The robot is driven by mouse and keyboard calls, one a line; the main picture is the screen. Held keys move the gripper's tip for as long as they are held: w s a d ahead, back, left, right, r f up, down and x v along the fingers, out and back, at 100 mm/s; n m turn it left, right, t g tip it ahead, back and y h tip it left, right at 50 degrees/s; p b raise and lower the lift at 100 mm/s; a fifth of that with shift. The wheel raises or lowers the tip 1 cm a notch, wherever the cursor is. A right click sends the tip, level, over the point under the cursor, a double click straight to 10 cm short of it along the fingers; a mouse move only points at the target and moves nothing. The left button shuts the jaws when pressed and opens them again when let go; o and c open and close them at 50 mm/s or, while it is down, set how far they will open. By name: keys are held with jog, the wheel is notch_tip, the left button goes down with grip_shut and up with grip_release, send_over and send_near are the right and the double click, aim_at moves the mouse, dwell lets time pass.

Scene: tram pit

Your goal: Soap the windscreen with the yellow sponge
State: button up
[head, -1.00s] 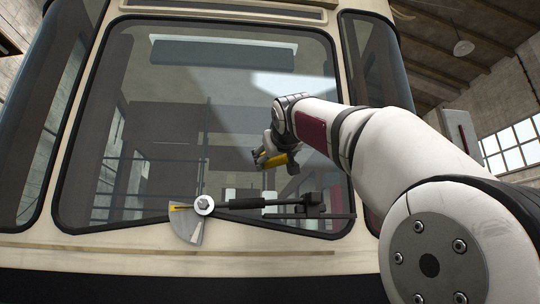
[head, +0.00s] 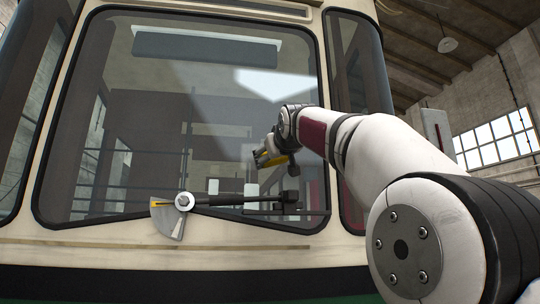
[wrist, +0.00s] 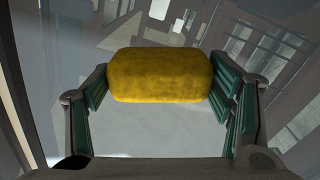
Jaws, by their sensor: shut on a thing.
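The yellow sponge (wrist: 160,75) is a rounded block held crosswise between the fingers of my gripper (wrist: 162,82) in the wrist view. In the head view my gripper (head: 266,153) is in front of the lower right part of the windscreen, with a little of the yellow sponge (head: 272,160) showing. The windscreen (head: 130,120) is a large dark pane with a black rubber edge and pale reflections. I see no clear soap on it. I cannot tell whether the sponge touches the glass.
The wiper arm (head: 225,200) lies across the bottom of the windscreen, below my gripper, with a round pivot and a pale fan-shaped plate (head: 166,220). Narrow side windows flank the pane. A brick hall wall with a window (head: 490,143) is at the right.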

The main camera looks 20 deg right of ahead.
aim_at(263, 155)
jog(key=shift+s+d, duration=0.25)
jog(key=shift+d, duration=1)
jog(key=shift+w+a+f+b, duration=0.1)
jog(key=shift+w+a+b, duration=0.2)
jog(key=shift+a+b, duration=0.5)
jog(key=shift+w+a+b, duration=0.2)
jog(key=shift+a+b, duration=0.3)
jog(key=shift+a, duration=0.65)
jog(key=shift+w+a+b, duration=0.15)
jog(key=shift+a+b, duration=0.3)
jog(key=shift+a, duration=0.65)
jog(key=shift+w+a, duration=0.15)
jog(key=shift+a, duration=1.1)
jog(key=shift+w+a, duration=0.2)
jog(key=shift+a, duration=0.6)
jog(key=shift+w+a, duration=0.2)
jog(key=shift+a, duration=0.55)
jog(key=shift+r, duration=0.25)
jog(key=shift+r+p, duration=0.35)
jog(key=shift+p, duration=0.5)
